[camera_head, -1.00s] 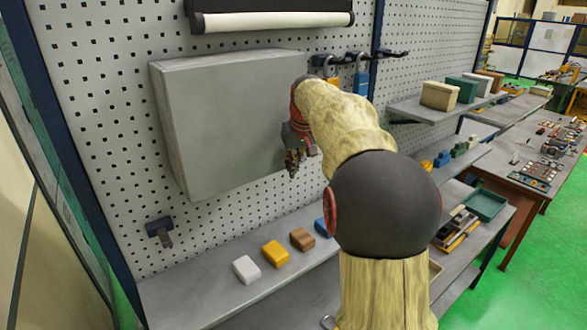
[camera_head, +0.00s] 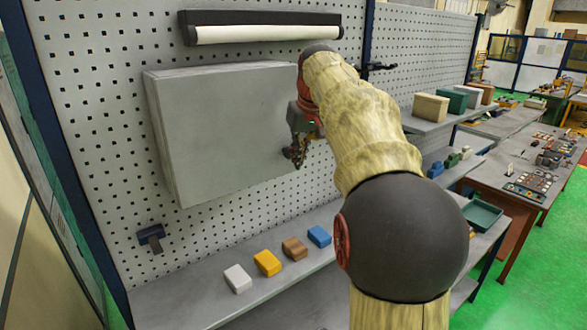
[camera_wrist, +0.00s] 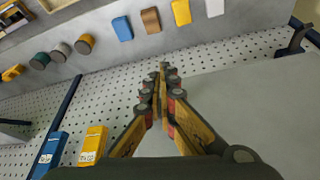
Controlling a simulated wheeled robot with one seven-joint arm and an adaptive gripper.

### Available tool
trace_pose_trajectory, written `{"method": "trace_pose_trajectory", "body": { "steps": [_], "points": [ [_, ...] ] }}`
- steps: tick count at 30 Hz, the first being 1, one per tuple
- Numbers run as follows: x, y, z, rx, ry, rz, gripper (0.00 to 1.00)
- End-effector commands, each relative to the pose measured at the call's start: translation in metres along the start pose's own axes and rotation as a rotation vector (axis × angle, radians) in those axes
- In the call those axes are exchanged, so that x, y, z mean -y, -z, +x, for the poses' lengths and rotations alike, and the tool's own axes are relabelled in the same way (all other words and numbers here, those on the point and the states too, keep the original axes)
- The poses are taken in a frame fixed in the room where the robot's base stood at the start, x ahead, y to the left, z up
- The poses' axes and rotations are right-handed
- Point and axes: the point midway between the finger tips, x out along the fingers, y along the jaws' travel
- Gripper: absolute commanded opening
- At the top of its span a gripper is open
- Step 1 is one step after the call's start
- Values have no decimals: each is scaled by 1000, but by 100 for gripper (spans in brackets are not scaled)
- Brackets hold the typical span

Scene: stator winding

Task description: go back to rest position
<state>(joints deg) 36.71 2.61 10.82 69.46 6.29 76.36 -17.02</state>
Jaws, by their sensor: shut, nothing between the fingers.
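My gripper (camera_head: 297,152) hangs at the end of my raised arm, in front of the right edge of a grey cabinet (camera_head: 235,130) on the perforated wall panel. In the wrist view my gripper (camera_wrist: 163,80) has its fingers together with nothing between them. It is apart from the shelf and the blocks below it.
A white block (camera_head: 238,279), a yellow block (camera_head: 267,263), a brown block (camera_head: 294,248) and a blue block (camera_head: 319,236) lie on the lower shelf. Boxes (camera_head: 430,107) stand on a shelf at right.

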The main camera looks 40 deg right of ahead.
Motion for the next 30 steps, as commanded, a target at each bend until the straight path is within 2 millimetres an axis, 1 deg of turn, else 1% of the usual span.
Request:
{"method": "trace_pose_trajectory", "body": {
  "steps": [4,10,13,14,17,18,20,23,24,26,27,29,30],
  "points": [
    [-1,0,-4,0,0,0,0],
    [-1,0,-4,0,0,5,0],
    [-3,7,-4,-25,-10,36,0],
    [-5,6,2,-26,-13,51,0],
    [-7,-6,28,-2,-17,88,0],
    [-7,-14,36,6,-19,103,0],
    [-5,-28,47,16,-23,124,0],
    [12,-62,71,29,-25,139,0],
    [22,-78,82,34,-25,138,0],
    [40,-106,99,36,-24,132,0],
    [54,-126,111,36,-22,124,0],
    [75,-159,130,36,-17,107,0],
    [88,-181,141,34,-13,93,0]
  ]
}}
